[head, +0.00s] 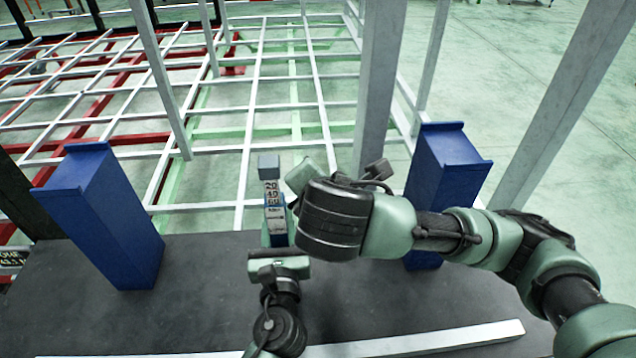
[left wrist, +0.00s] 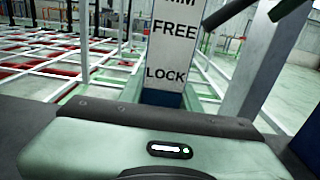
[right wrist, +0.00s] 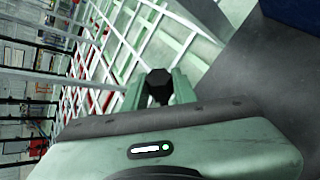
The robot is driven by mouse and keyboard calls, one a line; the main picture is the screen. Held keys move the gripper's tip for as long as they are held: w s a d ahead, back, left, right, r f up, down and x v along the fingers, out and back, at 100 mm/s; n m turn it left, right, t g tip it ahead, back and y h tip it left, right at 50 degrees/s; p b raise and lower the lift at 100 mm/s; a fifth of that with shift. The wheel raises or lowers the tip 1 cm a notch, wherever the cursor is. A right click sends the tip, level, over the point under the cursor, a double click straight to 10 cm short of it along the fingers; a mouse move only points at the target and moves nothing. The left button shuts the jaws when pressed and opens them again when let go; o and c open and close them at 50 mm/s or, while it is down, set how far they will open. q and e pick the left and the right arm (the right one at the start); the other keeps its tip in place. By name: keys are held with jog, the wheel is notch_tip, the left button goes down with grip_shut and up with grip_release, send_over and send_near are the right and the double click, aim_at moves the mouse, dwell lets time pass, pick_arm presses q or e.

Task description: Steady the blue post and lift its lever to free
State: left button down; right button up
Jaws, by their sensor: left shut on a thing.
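The blue post (head: 276,238) stands upright in mid-picture, with a grey cap on top and a white label with printed marks. In the left wrist view the label (left wrist: 172,45) reads FREE above LOCK. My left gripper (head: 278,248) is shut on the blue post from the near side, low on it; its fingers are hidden. My right gripper (right wrist: 159,90) is beside the post's right side. Its two fingers flank a dark, many-sided knob (right wrist: 159,84), apparently the lever's end. I cannot tell whether they press on it. My right wrist hides the rest of the lever in the head view.
Two larger blue blocks stand on the dark surface (head: 190,305), one at left (head: 110,215) and one at right (head: 447,170), partly behind my right arm. Grey uprights (head: 378,90) rise behind. A white and red bar frame (head: 250,110) lies beyond.

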jog(key=shift+o, duration=0.5)
jog(key=v, duration=1.2)
jog(key=shift+f, duration=0.1)
